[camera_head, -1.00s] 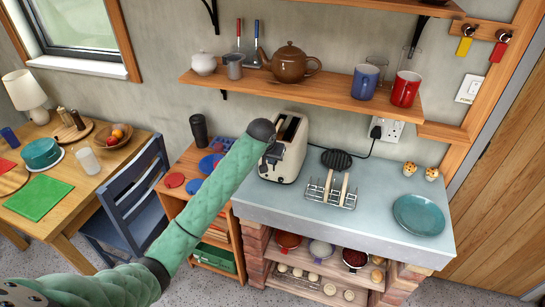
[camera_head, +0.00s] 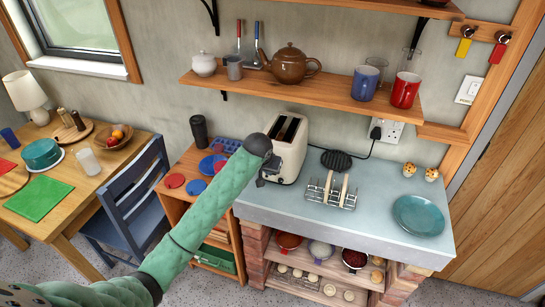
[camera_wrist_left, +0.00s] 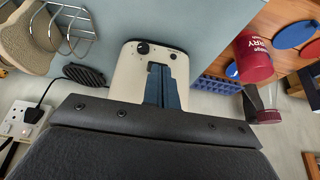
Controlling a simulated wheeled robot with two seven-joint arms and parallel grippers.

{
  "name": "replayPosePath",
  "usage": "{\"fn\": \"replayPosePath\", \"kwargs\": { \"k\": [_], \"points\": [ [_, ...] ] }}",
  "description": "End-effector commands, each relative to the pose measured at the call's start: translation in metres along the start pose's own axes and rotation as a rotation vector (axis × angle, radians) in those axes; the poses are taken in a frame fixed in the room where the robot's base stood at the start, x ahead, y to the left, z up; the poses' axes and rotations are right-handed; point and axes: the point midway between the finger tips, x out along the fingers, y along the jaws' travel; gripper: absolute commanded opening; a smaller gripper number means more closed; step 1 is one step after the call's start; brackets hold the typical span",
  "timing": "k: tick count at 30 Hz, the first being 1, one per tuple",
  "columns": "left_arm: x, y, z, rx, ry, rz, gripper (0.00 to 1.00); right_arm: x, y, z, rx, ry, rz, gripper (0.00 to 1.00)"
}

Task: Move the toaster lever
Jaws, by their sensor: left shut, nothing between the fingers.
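The cream toaster (camera_head: 292,150) stands on the left end of the grey-blue counter. In the left wrist view the toaster's end face (camera_wrist_left: 130,76) shows a dark round knob (camera_wrist_left: 143,48) and small buttons. My left gripper (camera_head: 268,170) is at the toaster's left end, partly hidden by my wrist. In the left wrist view its blue-grey fingers (camera_wrist_left: 163,85) are shut and empty, pointing at the toaster's end face below the knob. They cover part of a dark upright slot. The lever cannot be made out, and contact cannot be told. My right gripper is not in view.
A wire rack (camera_head: 333,192) with bread slices and a dark round ridged item (camera_head: 336,160) are right of the toaster. A teal plate (camera_head: 418,215) lies farther right. A wooden shelf (camera_head: 290,92) hangs above.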

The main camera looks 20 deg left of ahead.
Motion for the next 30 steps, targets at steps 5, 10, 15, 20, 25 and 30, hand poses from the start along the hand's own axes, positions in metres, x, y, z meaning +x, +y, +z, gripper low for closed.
{"fn": "replayPosePath", "kwargs": {
  "k": [5, 10, 15, 20, 25, 30],
  "points": [
    [0.0, 0.0, -0.001, 0.0, 0.0, 0.0, 0.0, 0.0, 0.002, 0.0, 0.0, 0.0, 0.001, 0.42],
    [-0.005, 0.0, 0.0, 0.0, 0.002, 0.0, 0.0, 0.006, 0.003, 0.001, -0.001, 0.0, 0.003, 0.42],
    [-0.029, 0.0, 0.0, 0.001, 0.005, 0.001, 0.0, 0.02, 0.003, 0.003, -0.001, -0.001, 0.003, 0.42],
    [-0.053, 0.0, 0.0, 0.001, 0.004, 0.0, 0.0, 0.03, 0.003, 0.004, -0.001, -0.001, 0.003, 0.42],
    [-0.072, 0.0, 0.0, 0.0, 0.002, 0.0, 0.0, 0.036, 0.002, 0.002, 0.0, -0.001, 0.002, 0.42],
    [-0.078, 0.0, -0.001, 0.0, 0.0, 0.0, 0.0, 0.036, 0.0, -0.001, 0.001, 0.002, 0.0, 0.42]
  ]
}}
